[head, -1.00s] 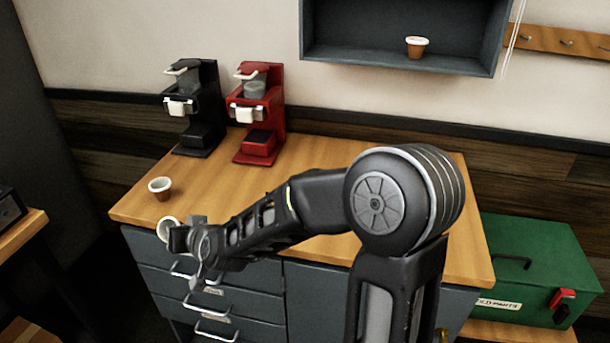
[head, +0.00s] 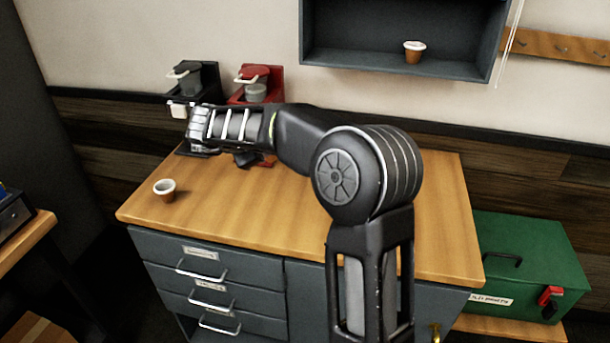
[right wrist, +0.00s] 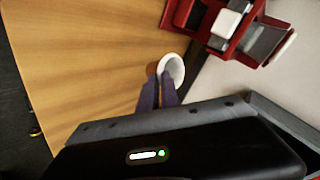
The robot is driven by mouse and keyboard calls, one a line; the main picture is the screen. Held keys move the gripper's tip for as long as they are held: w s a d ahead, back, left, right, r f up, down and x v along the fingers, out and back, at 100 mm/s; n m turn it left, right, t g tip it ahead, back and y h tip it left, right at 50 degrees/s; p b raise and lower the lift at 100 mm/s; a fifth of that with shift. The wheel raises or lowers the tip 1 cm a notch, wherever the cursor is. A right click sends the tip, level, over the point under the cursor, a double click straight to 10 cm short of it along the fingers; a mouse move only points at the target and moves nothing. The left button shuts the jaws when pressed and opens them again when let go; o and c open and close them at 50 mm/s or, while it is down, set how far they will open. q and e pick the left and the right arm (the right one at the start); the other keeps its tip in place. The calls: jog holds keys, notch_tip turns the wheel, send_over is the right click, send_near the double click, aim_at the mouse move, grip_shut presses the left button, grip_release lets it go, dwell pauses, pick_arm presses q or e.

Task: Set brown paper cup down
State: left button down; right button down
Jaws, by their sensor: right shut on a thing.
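In the right wrist view, my right gripper (right wrist: 158,94) is shut on a brown paper cup (right wrist: 173,68) with a white inside. The cup's mouth faces the right of that view, towards the red brewer. In the head view my right arm reaches across the counter in front of the brewers, and its hand hides the held cup. I cannot tell whether the cup touches the counter. A second brown cup (head: 164,190) stands upright near the counter's left end. My left gripper is not in view.
The black brewer (head: 195,75) and red brewer (head: 262,76) stand at the back, partly behind my arm. The wooden counter (head: 290,215) is clear in its middle and right. Another cup (head: 414,52) sits in the wall shelf (head: 400,30). A green toolbox (head: 530,265) is at right.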

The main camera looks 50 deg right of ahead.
jog(key=s+a+f+m+g, duration=0.1)
jog(key=s+m, duration=0.4)
jog(key=m, duration=0.6)
jog(key=shift+s+a+f+g, duration=0.15)
jog(key=shift+a+f+g, duration=0.15)
jog(key=shift+f+g, duration=0.7)
jog(key=shift+r, duration=0.2)
send_over(275, 219)
jog(key=shift+f+p, duration=0.45)
jog(key=shift+f, duration=2.65)
jog(key=shift+d+f, duration=0.1)
jog(key=shift+f, duration=1.8)
jog(key=c, duration=1.6)
grip_release()
jog(key=shift+r, duration=0.1)
